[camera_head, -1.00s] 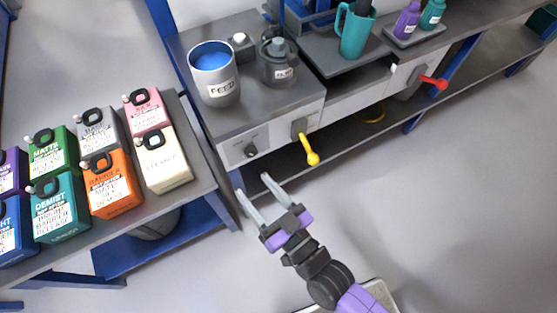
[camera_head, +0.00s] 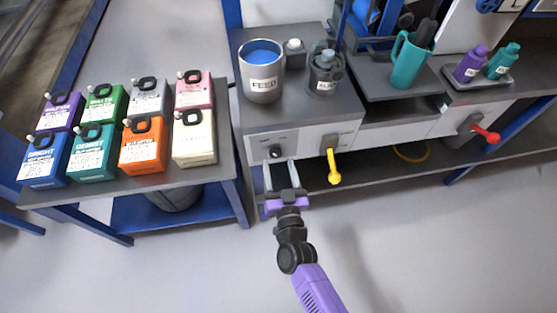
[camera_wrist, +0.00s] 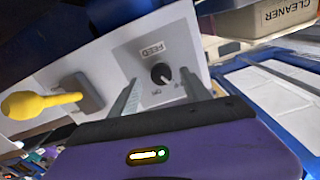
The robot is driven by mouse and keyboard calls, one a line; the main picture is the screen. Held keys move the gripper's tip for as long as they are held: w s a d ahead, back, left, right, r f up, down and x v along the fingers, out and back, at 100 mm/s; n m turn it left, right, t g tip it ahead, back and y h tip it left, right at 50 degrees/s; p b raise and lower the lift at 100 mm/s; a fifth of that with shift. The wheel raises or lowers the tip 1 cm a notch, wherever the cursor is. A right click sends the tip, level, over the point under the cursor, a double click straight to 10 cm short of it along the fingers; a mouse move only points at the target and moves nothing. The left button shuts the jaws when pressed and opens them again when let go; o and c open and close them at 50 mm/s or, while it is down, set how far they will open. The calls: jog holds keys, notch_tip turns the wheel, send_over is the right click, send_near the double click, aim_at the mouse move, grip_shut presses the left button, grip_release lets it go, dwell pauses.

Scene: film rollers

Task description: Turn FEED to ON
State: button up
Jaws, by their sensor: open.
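The FEED knob (camera_head: 276,152) is a small black dial on the light grey front panel (camera_head: 306,141) of the bench unit. In the wrist view the knob (camera_wrist: 162,74) sits below an upside-down FEED label (camera_wrist: 152,50). A pale pointer mark shows on its lower right; small markings beside it are too blurred to read. My gripper (camera_head: 280,164) is just in front of and slightly below the knob. In the wrist view my gripper (camera_wrist: 161,84) is open, its two fingers on either side of the knob, apparently not touching it.
A yellow-handled lever (camera_head: 334,168) hangs right of the knob, close to my gripper. A red-handled lever (camera_head: 487,134) is farther right. A FEED pot (camera_head: 262,85) stands above. Several coloured jugs (camera_head: 142,145) fill the left table. The floor in front is clear.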

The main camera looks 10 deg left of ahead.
aim_at(276, 153)
jog(key=shift+x, duration=1.5)
jog(key=shift+a, duration=0.1)
jog(key=shift+c, duration=0.3)
grip_shut()
jog(key=shift+m+b, duration=0.3)
jog(key=shift+b, duration=0.05)
jog(key=m+b, duration=0.1)
jog(key=m, duration=0.3)
jog(key=shift+s+m, duration=0.1)
jog(key=shift+m, duration=0.3)
jog(key=m+b, duration=0.2)
jog(key=m, duration=0.4)
jog(key=shift+a, duration=0.1)
jog(key=shift+m, duration=0.4)
